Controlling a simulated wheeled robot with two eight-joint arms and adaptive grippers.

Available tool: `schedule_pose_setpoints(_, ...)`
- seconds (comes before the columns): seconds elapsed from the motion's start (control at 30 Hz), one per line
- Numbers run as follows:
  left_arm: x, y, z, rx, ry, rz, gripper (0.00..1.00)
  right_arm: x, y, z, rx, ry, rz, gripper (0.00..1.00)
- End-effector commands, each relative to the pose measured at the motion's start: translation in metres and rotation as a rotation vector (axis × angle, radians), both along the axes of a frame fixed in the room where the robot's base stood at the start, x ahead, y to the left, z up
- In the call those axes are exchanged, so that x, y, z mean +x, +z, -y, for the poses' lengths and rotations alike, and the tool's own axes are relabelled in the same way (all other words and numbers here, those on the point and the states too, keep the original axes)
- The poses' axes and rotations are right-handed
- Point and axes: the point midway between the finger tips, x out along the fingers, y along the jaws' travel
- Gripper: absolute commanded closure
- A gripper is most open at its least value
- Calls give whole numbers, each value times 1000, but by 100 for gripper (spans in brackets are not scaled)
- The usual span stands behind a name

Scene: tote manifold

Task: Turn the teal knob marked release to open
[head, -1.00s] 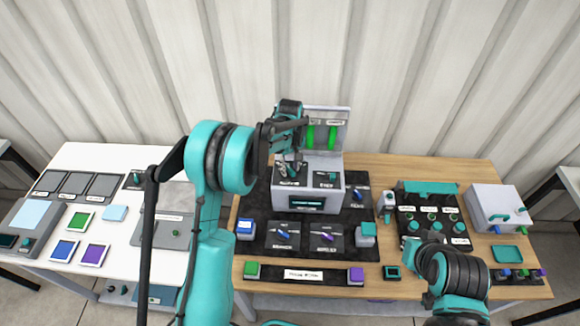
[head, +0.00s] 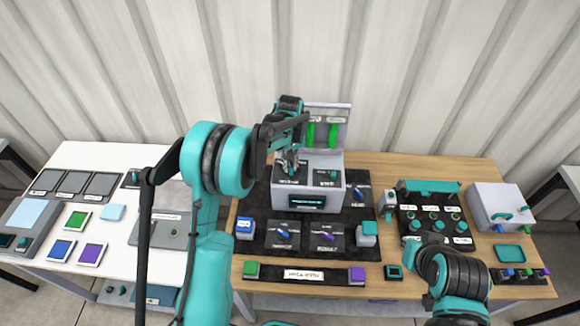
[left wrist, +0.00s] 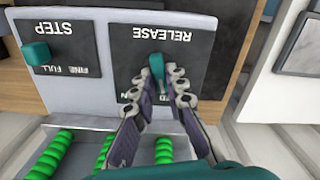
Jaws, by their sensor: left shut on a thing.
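The teal release knob (left wrist: 156,66) stands on the black RELEASE plate (left wrist: 205,55) of a grey box. My left gripper (left wrist: 158,82) is around the knob with its fingers on both sides and is shut on it. In the left wrist view the knob looks nearly upright, slightly tilted. The fingers cover part of the plate's lower markings, so I cannot read them in full. In the head view my left gripper (head: 290,164) points down onto the left part of the grey box (head: 335,190) and hides the knob. My right arm is at the lower right; its gripper does not show clearly.
A teal step knob (left wrist: 36,52) sits on the STEP plate beside RELEASE. Green coils (head: 321,134) stand behind the box. A dark mat (head: 257,262) with switch panels lies in front. A lidded panel (head: 431,187) and a white box (head: 497,205) stand to the right.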

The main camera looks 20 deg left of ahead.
Motion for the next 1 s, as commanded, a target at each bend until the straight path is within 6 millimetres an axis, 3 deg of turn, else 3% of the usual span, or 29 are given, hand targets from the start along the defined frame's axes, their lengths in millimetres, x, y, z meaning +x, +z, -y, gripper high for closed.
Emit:
schedule_pose_setpoints(0.6,1,-1,2,0,-577,1,100,0,-24,0,0,0,0,100)
schedule_pose_setpoints(1.0,0,0,2,0,-835,1,100,0,-30,0,0,0,0,100)
